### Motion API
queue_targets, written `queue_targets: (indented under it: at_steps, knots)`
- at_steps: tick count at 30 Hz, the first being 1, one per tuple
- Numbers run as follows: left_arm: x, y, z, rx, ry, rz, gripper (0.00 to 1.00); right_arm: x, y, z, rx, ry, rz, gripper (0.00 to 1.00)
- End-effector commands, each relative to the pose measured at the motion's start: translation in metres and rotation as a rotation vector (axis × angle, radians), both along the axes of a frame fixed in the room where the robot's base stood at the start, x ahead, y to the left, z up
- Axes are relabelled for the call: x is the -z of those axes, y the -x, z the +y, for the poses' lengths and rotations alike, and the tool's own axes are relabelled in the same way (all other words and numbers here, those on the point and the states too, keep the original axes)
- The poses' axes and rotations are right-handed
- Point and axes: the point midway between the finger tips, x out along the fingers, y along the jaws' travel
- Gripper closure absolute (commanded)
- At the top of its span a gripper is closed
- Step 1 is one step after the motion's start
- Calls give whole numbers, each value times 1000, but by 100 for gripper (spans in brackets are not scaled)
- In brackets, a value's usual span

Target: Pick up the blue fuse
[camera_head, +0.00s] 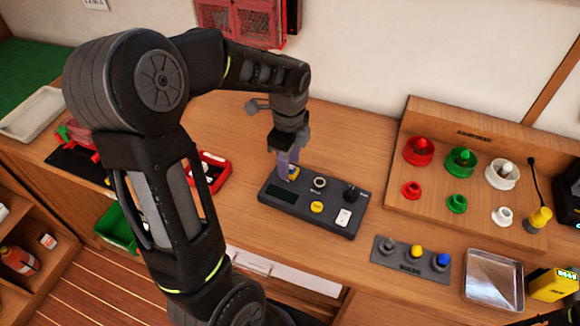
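A grey holder strip (409,262) lies on the bench at the lower right, with a grey, a yellow and a blue piece in a row. The blue piece (443,260) at its right end looks like the blue fuse and stands in the holder. My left gripper (288,166) points down at the back left part of a dark control box (330,212), well to the left of the holder. A small yellow and blue piece (293,173) shows at its fingertips; whether the fingers grip it is unclear. I cannot make out my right gripper.
A wooden stand (470,215) with red, green and white round parts stands behind the holder. A metal tray (493,279) and a yellow device (553,285) lie to its right. A red bin (208,172) is left of the control box. Bare bench lies behind the box.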

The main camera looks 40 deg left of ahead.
Motion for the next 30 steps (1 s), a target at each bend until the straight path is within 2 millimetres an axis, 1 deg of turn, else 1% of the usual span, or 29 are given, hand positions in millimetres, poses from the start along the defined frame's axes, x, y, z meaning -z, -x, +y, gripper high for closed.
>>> queue_targets:
  at_steps: [3,19,30]
  knots:
    - [3,0,0,0,0,-1,60,0,0,0,0,0,0,56]
    - [3,0,0,0,0,-2,61,0,0,0,0,0,0,56]
    - [3,0,0,1,0,-2,91,0,0,0,0,0,0,56]
